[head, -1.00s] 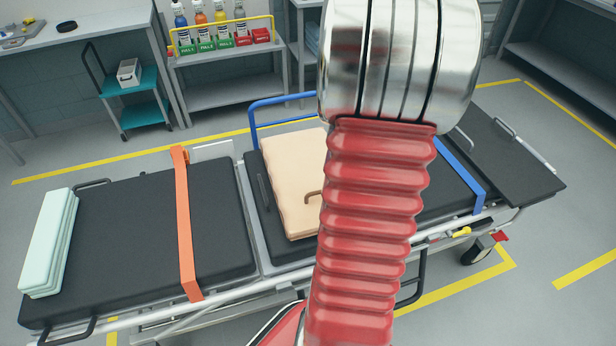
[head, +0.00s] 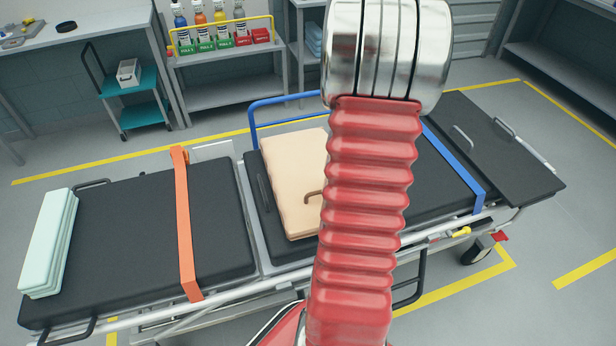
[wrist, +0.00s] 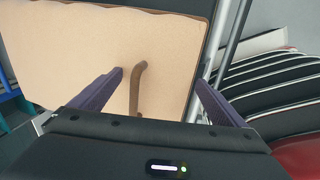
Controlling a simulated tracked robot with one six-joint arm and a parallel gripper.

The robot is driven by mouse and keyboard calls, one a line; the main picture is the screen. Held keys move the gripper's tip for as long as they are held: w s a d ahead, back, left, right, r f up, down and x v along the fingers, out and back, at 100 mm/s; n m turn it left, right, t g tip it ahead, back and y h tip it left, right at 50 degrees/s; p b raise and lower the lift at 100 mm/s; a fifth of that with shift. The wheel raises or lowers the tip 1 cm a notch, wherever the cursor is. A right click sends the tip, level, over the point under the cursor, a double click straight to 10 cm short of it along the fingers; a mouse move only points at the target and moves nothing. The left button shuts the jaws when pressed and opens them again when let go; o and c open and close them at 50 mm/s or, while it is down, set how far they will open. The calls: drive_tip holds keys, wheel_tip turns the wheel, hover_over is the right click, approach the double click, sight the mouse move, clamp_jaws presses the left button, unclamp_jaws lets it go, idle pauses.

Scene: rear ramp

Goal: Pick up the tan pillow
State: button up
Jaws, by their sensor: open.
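The tan pillow (head: 292,180) lies flat on the black stretcher pad, with a brown handle (head: 314,196) on it. My arm hides its right part in the head view. In the wrist view the pillow (wrist: 60,50) fills the upper left, and its handle (wrist: 137,88) stands up from it. My gripper (wrist: 160,82) is open, its two dark purple fingers on either side of the handle in the picture. The handle is nearer the left finger. Nothing is held. I cannot tell how far the fingertips are above the pillow. The head view does not show the gripper.
The stretcher (head: 120,235) has an orange strap (head: 184,225), a blue strap (head: 455,170) and a blue rail (head: 252,125). Folded pale green linen (head: 48,243) lies at its left end. Shelves with bottles and a teal cart (head: 135,115) stand behind.

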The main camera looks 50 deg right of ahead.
drive_tip(key=shift+c, duration=0.4)
drive_tip(key=shift+s+a+f, duration=0.1)
drive_tip(key=c, duration=1.6)
drive_tip(key=shift+c, duration=0.5)
drive_tip(key=shift+r, duration=0.3)
drive_tip(key=c, duration=0.5)
drive_tip(key=shift+o, duration=0.4)
wheel_tip(320, 180, up, 10)
drive_tip(key=shift+f, duration=0.15)
